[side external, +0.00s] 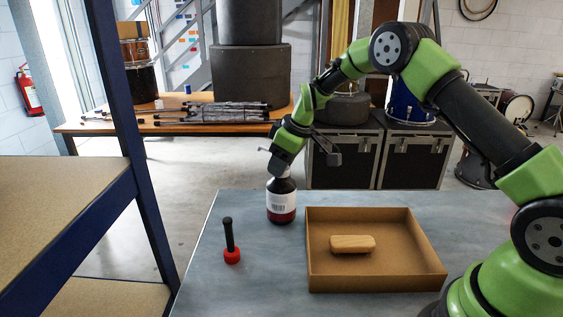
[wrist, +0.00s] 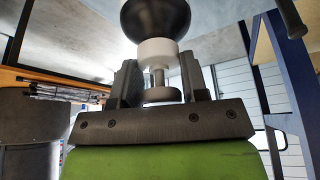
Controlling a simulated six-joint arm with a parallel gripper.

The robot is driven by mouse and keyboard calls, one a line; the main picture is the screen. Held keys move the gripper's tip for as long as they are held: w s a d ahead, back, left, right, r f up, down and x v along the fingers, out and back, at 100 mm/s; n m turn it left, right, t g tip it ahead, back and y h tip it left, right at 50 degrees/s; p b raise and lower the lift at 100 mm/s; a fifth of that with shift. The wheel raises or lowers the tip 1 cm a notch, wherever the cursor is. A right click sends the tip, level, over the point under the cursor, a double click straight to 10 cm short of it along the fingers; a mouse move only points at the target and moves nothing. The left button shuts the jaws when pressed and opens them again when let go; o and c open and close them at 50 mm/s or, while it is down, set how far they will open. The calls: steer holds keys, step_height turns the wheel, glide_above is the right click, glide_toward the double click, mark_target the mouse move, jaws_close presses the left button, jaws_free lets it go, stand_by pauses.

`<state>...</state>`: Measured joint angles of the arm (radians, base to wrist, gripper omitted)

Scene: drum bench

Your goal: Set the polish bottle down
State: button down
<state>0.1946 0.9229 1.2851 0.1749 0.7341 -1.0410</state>
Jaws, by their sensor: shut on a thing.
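The polish bottle (side external: 281,203) is dark with a white label and a reddish lower part. It is upright at the back left of the grey bench (side external: 270,275), left of the cardboard tray. Its base is at or very near the bench top; I cannot tell whether it touches. My gripper (side external: 281,172) is at its top, pointing down. In the wrist view, my gripper (wrist: 160,80) is shut on the narrow top of the bottle (wrist: 156,18), whose white collar and thin stem show between the fingers.
An open cardboard tray (side external: 376,281) with a wooden block (side external: 352,244) in it stands right of the bottle. A red-headed tool with a black handle (side external: 231,241) stands upright at the front left. A blue-framed shelf (side external: 140,165) stands at the left. Bench between tool and tray is clear.

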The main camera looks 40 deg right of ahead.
steer(key=c, duration=0.6)
jaws_free()
steer(key=shift+f, duration=0.15)
steer(key=shift+c, duration=0.2)
steer(key=s+a+r+m, duration=0.1)
steer(key=s+r, duration=0.4)
steer(key=r, duration=0.4)
steer(key=s+a+r+m, duration=0.1)
steer(key=s+r, duration=0.4)
steer(key=r, duration=0.3)
steer(key=s+a+m+t, duration=0.1)
steer(key=s+a+m, duration=0.2)
steer(key=s, duration=0.7)
steer(key=s+a+r+m+t, duration=0.1)
steer(key=s+a+m+t, duration=0.1)
steer(key=s, duration=0.8)
steer(key=shift+s+a+m, duration=0.3)
steer(key=shift+a+m, duration=0.2)
steer(key=shift+m, duration=0.3)
